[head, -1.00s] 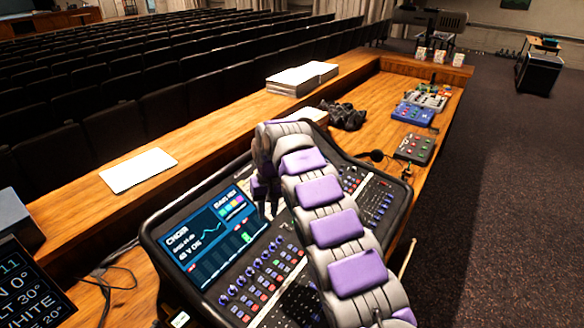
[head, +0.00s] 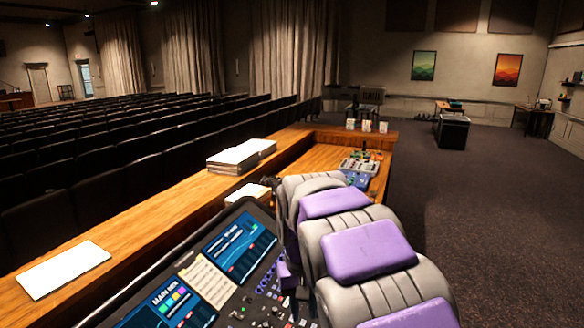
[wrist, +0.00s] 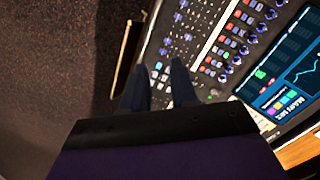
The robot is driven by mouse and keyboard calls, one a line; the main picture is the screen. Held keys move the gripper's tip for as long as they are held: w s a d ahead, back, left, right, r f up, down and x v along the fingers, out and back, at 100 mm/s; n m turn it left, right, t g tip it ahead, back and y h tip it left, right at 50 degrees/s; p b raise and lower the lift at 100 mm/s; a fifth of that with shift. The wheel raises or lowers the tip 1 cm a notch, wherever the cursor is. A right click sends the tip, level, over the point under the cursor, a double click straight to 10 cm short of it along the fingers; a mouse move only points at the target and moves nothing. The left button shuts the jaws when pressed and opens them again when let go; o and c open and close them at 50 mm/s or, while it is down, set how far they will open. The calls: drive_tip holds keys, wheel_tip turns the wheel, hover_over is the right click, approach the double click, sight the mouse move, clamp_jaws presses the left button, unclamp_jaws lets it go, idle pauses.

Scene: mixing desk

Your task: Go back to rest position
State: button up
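The mixing desk (head: 190,262), a dark console with lit screens, knobs and buttons, fills the bottom centre of the head view. It also shows in the wrist view, with its faders and knobs (wrist: 215,45) at the upper middle and a blue screen (wrist: 290,70) at the right. My gripper (wrist: 158,68) points at the console in the wrist view. Its two dark fingers are apart with nothing seen between them. In the head view my grey and purple arm covers the console's right side, and the fingers are mostly hidden there.
A wooden counter (head: 125,240) runs along the left with a white sheet (head: 63,269) and a stack of papers (head: 232,160). Small devices (head: 360,165) stand at its far end. Dark seat rows (head: 110,170) lie beyond. Open carpet (head: 480,215) is at the right.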

drive_tip(key=s+d+f, duration=0.2)
drive_tip(key=s+d, duration=0.2)
drive_tip(key=s, duration=0.7)
drive_tip(key=s+d+f+m, duration=0.1)
drive_tip(key=s+d, duration=0.3)
drive_tip(key=s, duration=0.6)
drive_tip(key=s+d+f+m+g, duration=0.1)
drive_tip(key=s+d+f, duration=0.1)
drive_tip(key=s, duration=0.9)
drive_tip(key=shift+s+d+f+b, duration=0.3)
drive_tip(key=shift+d+b, duration=0.15)
drive_tip(key=shift+d, duration=0.45)
